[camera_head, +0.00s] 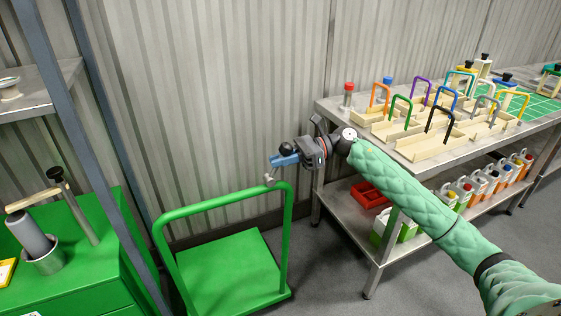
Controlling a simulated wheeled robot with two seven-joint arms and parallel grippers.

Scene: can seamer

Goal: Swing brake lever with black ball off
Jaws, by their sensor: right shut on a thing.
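The green trolley (222,262) stands on the floor in the middle of the view, with a raised tubular handle. A small grey metal fitting (269,181) sits on top of that handle, near its right corner. A black ball (286,148) shows just above it, at the blue fingers of my right gripper (278,160). My right gripper is shut on the brake lever at this ball, just above the handle. The fingers hide most of the lever, so I cannot tell its exact angle. My left gripper is not in view.
A metal bench (335,109) with coloured handles and wooden trays stands at right, bottles on its lower shelf. A green cabinet (75,255) at left carries a post with a black knob (55,173). A grey rack post (85,150) rises between cabinet and trolley. Corrugated wall lies behind.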

